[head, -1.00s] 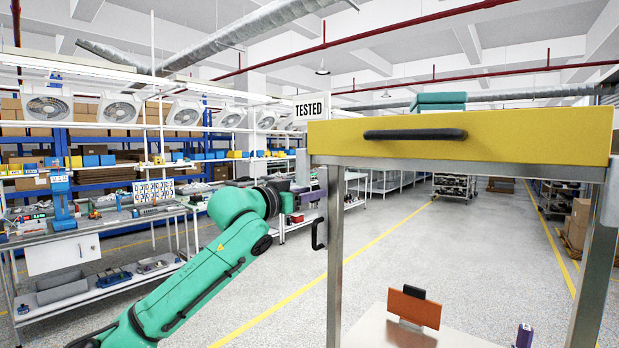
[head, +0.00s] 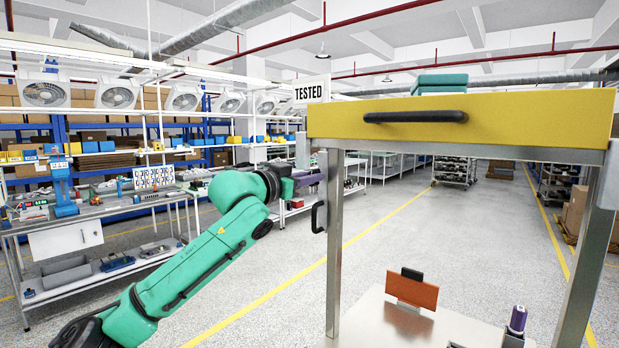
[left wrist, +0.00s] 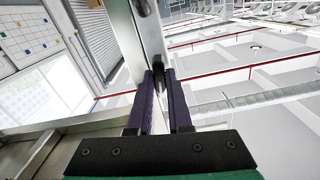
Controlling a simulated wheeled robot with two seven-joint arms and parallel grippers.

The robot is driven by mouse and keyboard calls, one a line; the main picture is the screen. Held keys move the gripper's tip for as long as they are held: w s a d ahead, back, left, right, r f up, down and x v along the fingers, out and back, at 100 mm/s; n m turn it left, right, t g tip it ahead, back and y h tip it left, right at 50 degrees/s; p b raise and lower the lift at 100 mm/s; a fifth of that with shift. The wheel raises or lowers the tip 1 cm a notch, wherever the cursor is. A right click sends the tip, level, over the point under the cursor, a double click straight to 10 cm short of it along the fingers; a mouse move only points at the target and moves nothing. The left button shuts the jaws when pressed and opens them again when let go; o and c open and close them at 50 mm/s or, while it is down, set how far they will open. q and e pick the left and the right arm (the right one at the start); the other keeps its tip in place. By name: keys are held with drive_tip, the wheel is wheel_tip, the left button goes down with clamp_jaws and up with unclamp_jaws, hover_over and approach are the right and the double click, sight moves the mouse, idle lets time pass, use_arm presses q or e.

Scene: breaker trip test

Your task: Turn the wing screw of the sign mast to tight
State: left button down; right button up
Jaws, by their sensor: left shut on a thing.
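The TESTED sign (head: 312,90) stands above the left front corner of the cart with the yellow drawer. Its mast runs down by the cart's left post (head: 334,240). In the head view my left gripper (head: 312,180) reaches that post from the left, and the wing screw is hidden there. In the left wrist view the purple fingers of my left gripper (left wrist: 163,78) are shut on the dark wing screw (left wrist: 159,74), beside a pale metal post (left wrist: 148,45). The screw's exact angle is hard to tell.
The yellow drawer front (head: 470,118) has a black handle. A black pull handle (head: 317,217) hangs on the post below my gripper. A workbench (head: 110,212) stands at left; open floor lies between.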

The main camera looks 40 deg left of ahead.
use_arm(q)
drive_tip(key=shift+f+m, duration=0.15)
drive_tip(key=shift+m, duration=5.6)
drive_tip(key=shift+f+m, duration=0.15)
drive_tip(key=shift+m, duration=5.55)
drive_tip(key=shift+f+m, duration=0.15)
drive_tip(key=shift+m, duration=5.6)
drive_tip(key=c, duration=0.8)
unclamp_jaws()
drive_tip(key=shift+c, duration=0.2)
